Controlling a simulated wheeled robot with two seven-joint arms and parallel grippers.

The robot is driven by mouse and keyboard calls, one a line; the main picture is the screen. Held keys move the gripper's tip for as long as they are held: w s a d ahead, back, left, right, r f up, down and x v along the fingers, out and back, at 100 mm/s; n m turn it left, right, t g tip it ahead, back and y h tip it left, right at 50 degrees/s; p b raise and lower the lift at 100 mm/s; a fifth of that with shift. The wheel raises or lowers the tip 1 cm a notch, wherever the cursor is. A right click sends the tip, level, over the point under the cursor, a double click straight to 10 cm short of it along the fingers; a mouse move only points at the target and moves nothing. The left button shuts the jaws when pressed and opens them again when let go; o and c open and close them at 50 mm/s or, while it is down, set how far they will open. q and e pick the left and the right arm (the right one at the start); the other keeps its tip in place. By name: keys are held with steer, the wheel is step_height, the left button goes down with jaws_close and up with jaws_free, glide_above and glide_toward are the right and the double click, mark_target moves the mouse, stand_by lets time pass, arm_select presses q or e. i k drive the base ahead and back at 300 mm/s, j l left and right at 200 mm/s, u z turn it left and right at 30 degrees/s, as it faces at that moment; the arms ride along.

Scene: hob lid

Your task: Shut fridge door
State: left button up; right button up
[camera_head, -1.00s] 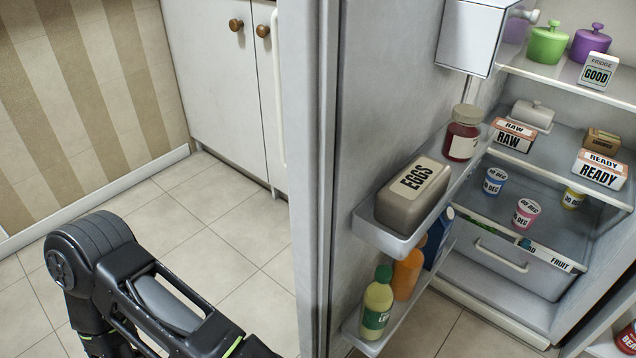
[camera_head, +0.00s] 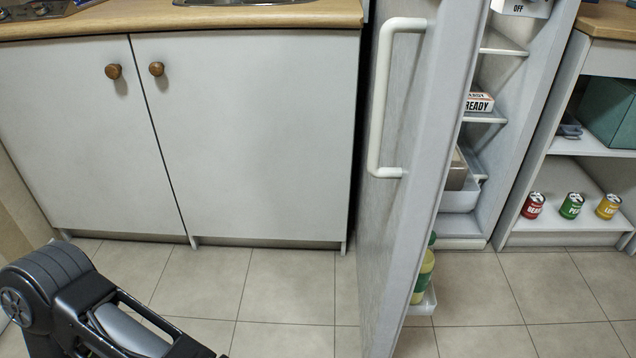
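The fridge door (camera_head: 430,150) stands open, seen nearly edge-on right of the middle, with its white bar handle (camera_head: 381,110) on the left face. Behind it shows a narrow strip of the fridge inside (camera_head: 493,140), with a READY box (camera_head: 479,102) on a shelf. A door shelf holds a bottle with a green cap (camera_head: 423,275). My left arm comes in at the lower left, apart from the door, and its gripper is out of the picture. My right gripper is not in view.
A white two-door cupboard (camera_head: 240,140) with wooden knobs and a wooden worktop (camera_head: 180,18) stands left of the door. An open shelf unit (camera_head: 590,225) with several cans stands at the right. Tiled floor (camera_head: 285,290) is clear between my arm and the door.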

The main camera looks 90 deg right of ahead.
mark_target(424, 57)
steer(key=i+z, duration=0.3)
steer(key=z, duration=3.15)
steer(key=l, duration=0.1)
